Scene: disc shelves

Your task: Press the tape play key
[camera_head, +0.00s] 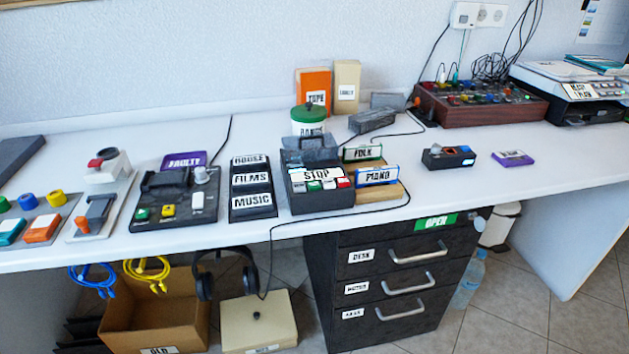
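A dark desk device (317,209) with a large "STOP" label (317,174) stands near the middle of the white desk. It has a row of small coloured keys (320,185), among them green, white and red ones. Their markings are too small to read, so I cannot tell which one is a play key. An orange box (314,90) whose label seems to read "TAPE" stands upright at the back. Neither of my grippers shows in the head view.
A cable runs over the desk (560,160). Drawers (395,280) are below.

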